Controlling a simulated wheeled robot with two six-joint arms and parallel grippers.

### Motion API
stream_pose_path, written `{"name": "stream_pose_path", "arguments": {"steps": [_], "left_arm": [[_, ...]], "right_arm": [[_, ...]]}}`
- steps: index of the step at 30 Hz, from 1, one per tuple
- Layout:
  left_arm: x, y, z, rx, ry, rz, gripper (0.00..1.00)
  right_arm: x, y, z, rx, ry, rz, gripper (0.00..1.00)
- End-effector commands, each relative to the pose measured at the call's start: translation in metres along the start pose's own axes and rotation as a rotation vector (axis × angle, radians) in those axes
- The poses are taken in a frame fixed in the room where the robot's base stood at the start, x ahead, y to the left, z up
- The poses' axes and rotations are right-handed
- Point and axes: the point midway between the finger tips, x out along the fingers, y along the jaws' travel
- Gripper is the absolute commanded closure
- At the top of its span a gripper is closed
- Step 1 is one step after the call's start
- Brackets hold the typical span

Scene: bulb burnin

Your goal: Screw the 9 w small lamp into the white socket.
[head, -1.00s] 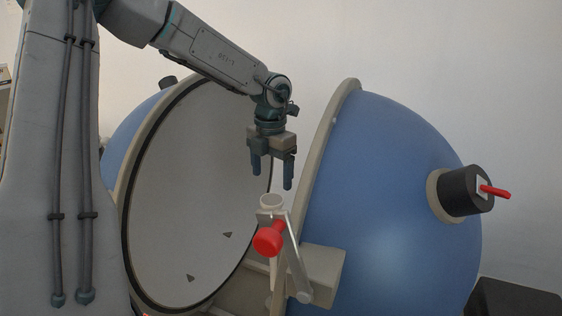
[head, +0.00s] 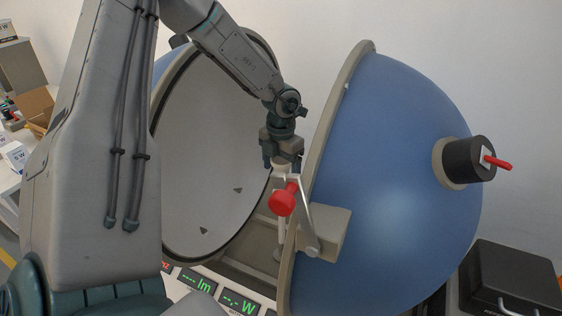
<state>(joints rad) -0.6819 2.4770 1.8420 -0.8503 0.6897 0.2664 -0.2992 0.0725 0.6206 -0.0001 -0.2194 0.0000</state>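The white socket (head: 281,171) stands on a thin upright post in the gap between the two halves of a large sphere. I cannot make out the 9 W small lamp anywhere in view. My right gripper is not in view.
The blue half-sphere (head: 395,190) with a black fitting (head: 467,162) stands close on the right; the grey-white inner half (head: 205,150) is behind my arm. Displays (head: 238,302) lie below. A black case (head: 512,280) is at lower right. Labelled boxes (head: 14,157) stand at far left.

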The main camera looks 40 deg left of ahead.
Motion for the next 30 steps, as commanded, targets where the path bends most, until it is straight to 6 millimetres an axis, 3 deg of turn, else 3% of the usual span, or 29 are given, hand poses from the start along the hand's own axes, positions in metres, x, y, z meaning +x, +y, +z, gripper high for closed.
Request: {"name": "stream_pose_path", "arguments": {"steps": [4,12,17,30], "left_arm": [[0.0,0.0,0.0,0.0,0.0,0.0,0.21],[0.0,0.0,0.0,0.0,0.0,0.0,0.7],[0.003,0.0,0.0,0.05,0.0,0.0,0.7],[0.003,0.001,0.002,0.602,-0.002,0.001,0.7]], "right_arm": [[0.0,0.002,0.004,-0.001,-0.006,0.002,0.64],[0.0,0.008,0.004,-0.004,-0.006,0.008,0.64],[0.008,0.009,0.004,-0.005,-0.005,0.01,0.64],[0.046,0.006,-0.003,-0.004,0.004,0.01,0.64]]}}
